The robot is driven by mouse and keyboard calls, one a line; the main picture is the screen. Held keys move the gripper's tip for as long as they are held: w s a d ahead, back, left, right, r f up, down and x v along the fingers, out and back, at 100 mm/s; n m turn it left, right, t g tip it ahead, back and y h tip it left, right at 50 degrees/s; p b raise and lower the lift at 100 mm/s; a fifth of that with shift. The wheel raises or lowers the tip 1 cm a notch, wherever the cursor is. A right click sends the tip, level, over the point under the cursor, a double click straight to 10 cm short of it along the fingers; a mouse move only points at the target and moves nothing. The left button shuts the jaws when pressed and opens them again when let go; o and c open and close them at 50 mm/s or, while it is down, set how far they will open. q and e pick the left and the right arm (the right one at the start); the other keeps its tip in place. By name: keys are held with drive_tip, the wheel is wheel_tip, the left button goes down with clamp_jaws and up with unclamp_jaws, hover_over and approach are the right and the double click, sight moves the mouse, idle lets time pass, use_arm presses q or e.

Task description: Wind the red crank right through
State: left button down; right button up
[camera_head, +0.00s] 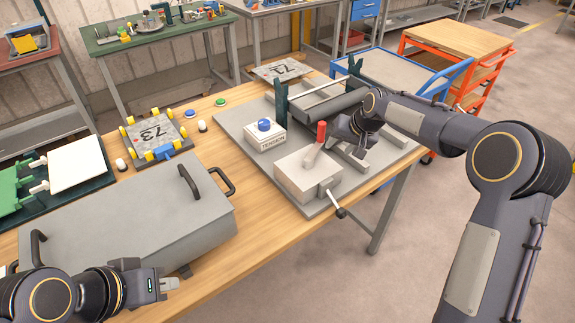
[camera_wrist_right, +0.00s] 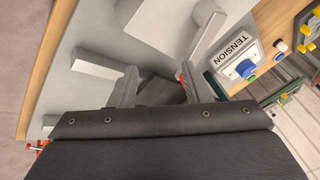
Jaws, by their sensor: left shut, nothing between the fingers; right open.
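The red crank handle (camera_head: 321,132) stands upright on a light lever arm (camera_head: 313,156) over a pale grey block (camera_head: 306,180) on the bender. My right gripper (camera_head: 343,128) is open and empty, just right of the red handle. In the right wrist view a thin red sliver (camera_wrist_right: 183,79) shows beside the right-hand finger of this gripper (camera_wrist_right: 160,82); most of the handle is hidden there. I cannot tell whether they touch. My left gripper (camera_head: 168,284) is shut and empty, low at the front left, beside a grey cover (camera_head: 130,225).
A white box marked TENSION with a blue knob (camera_head: 264,125) stands left of the crank. A lever with a black knob (camera_head: 340,213) sticks out from the block's front. Rollers (camera_head: 325,108) lie behind. A plate marked 73 (camera_head: 153,135) lies on the wooden table.

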sight(325, 127)
drive_tip(key=shift+r+p, duration=1.95)
drive_tip(key=shift+r, duration=0.95)
drive_tip(key=shift+w+a+p, duration=0.7)
drive_tip(key=shift+w+p, duration=0.15)
drive_tip(key=shift+w, duration=0.1)
drive_tip(key=shift+w+a+p, duration=0.65)
drive_tip(key=shift+w+p, duration=0.25)
drive_tip(key=shift+w, duration=0.05)
drive_tip(key=shift+w+a+p, duration=0.7)
drive_tip(key=shift+w+p, duration=0.15)
drive_tip(key=shift+w, duration=0.1)
drive_tip(key=shift+w+a+p, duration=0.35)
drive_tip(key=shift+w+p, duration=0.05)
drive_tip(key=shift+w, duration=0.1)
drive_tip(key=shift+f+b, duration=2.1)
drive_tip(key=shift+f, duration=0.95)
drive_tip(key=shift+c, duration=0.2)
